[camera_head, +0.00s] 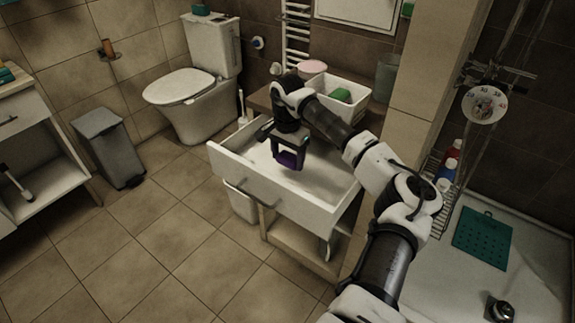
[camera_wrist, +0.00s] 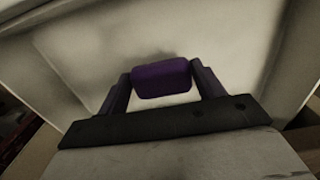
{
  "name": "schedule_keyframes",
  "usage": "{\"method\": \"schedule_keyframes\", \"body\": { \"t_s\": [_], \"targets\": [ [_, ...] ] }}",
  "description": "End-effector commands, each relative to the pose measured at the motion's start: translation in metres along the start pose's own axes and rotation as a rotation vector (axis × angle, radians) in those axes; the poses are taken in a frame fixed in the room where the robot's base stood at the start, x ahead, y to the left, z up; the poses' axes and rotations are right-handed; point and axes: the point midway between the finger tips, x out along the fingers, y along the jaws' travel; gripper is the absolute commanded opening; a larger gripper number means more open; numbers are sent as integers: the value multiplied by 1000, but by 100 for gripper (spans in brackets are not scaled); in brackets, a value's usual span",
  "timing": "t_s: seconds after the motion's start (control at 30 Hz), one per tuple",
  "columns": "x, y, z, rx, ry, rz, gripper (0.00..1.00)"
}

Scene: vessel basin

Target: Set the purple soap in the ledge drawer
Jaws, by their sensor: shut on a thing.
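The purple soap (camera_head: 288,160) is between the fingers of my gripper (camera_head: 289,165) in the head view. In the wrist view the soap (camera_wrist: 161,79) is a rounded purple block held between the two fingers of my gripper (camera_wrist: 163,82). The ledge drawer (camera_head: 272,201) is white, pulled open, and has a dark bar handle. My gripper points down into the drawer's opening, with the soap over its pale floor. The wrist view shows the drawer's pale interior (camera_wrist: 85,45) beyond the soap. I cannot tell whether the soap touches the drawer floor.
A white basket (camera_head: 336,98) with a green item stands on the ledge behind the drawer. A pink round item (camera_head: 313,67) is near it. A toilet (camera_head: 205,85) and a grey bin (camera_head: 110,146) stand at left. The tiled floor in front is clear.

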Motion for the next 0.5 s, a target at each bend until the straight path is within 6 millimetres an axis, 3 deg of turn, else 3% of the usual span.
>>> {"method": "schedule_keyframes", "body": {
  "t_s": [0.3,0.5],
  "targets": [
    [39,0,1,1,-3,0,44],
    [42,0,0,1,1,0,44]
  ]
}}
